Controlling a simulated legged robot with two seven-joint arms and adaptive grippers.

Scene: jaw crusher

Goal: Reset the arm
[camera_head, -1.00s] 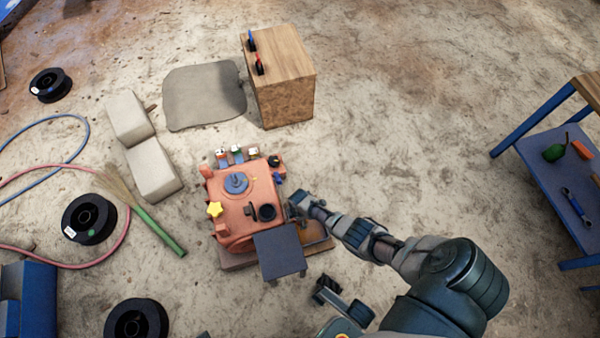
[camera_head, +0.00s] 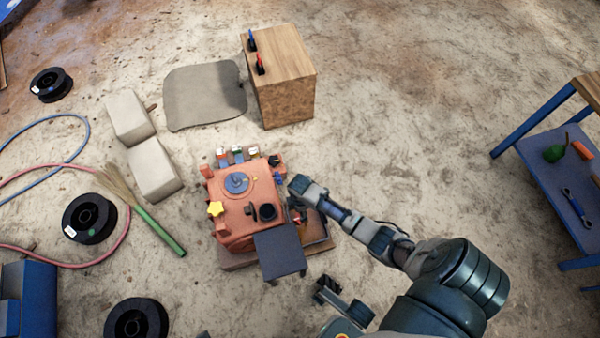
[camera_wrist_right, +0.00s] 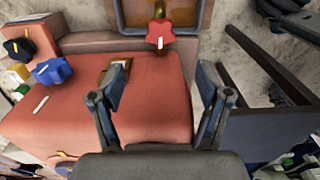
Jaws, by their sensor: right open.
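The orange-red jaw crusher (camera_head: 230,218) stands on the ground in the middle of the head view. My right arm comes in from the lower right, and its gripper (camera_head: 296,208) is beside the crusher's right side, partly hidden by the wrist. In the right wrist view the gripper (camera_wrist_right: 162,88) is open, with nothing between its fingers. The crusher's orange-red surface (camera_wrist_right: 150,115) lies beneath and between the fingers. A red star knob (camera_wrist_right: 160,33) is ahead of them; a blue knob (camera_wrist_right: 52,70) and a black knob (camera_wrist_right: 17,48) are to the left.
A dark square plate (camera_head: 279,253) is at the crusher's front. A wooden box (camera_head: 285,95) stands behind it. Pale blocks (camera_head: 153,168), a broom (camera_head: 155,228) and black spools (camera_head: 90,218) lie left. A blue-framed table (camera_head: 545,165) is at right. Ground between the crusher and table is clear.

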